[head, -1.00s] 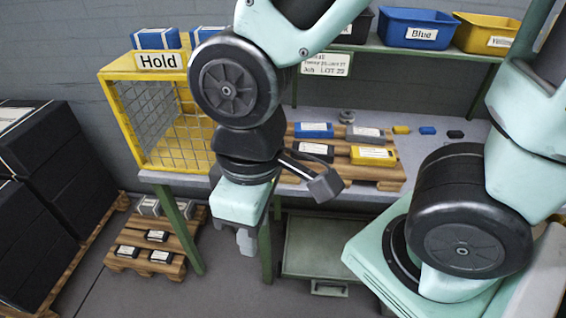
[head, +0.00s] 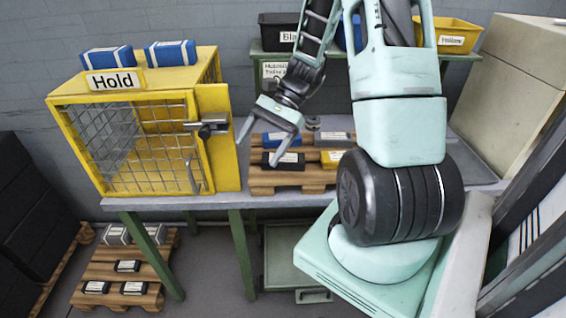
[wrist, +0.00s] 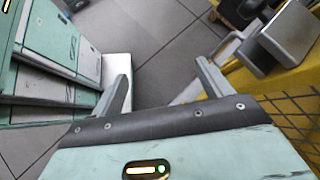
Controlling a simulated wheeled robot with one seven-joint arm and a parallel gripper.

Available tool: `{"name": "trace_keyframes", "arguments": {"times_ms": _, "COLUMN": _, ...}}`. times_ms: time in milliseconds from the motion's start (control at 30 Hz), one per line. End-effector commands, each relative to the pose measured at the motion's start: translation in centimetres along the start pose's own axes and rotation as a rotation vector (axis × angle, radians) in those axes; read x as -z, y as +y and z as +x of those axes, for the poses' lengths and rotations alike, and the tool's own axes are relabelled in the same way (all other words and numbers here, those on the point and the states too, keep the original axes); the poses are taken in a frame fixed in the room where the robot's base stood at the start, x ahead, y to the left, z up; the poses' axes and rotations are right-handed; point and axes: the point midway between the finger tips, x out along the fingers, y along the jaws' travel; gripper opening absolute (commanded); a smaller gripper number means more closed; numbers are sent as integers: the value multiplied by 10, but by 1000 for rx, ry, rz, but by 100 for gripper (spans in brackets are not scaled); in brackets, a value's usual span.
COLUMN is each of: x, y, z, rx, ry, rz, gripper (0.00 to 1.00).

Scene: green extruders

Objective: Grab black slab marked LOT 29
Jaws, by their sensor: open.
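A black slab with a white label (head: 286,160) lies on the wooden pallet on the bench. More black slabs with white labels lie on the floor pallet, one at the back (head: 127,265) and two in front (head: 96,287) (head: 133,288). Their label text is too small to read, so I cannot tell which is LOT 29. My gripper (head: 258,151) is open and empty, in front of the bench pallet and right of the cage in the head view. In the wrist view its fingers (wrist: 162,74) stand apart over grey floor, with no slab between them.
The yellow Hold cage (head: 212,101) stands on the bench close to my gripper, its latch (head: 208,127) sticking out. Blue boxes (head: 171,54) lie on top. A blue slab (head: 282,138) shares the bench pallet. Bench legs (head: 241,255) stand near the floor pallet (head: 100,271).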

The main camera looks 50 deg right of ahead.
Motion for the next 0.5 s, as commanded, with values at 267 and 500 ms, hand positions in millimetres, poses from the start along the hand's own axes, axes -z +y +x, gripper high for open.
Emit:
{"name": "trace_keyframes", "arguments": {"times_ms": 267, "x": 116, "y": 66, "z": -90, "rx": 503, "ry": -136, "rz": 502, "gripper": 78}}
{"name": "trace_keyframes", "arguments": {"times_ms": 500, "x": 160, "y": 119, "z": -127, "rx": 748, "ry": -198, "rz": 687, "gripper": 78}}
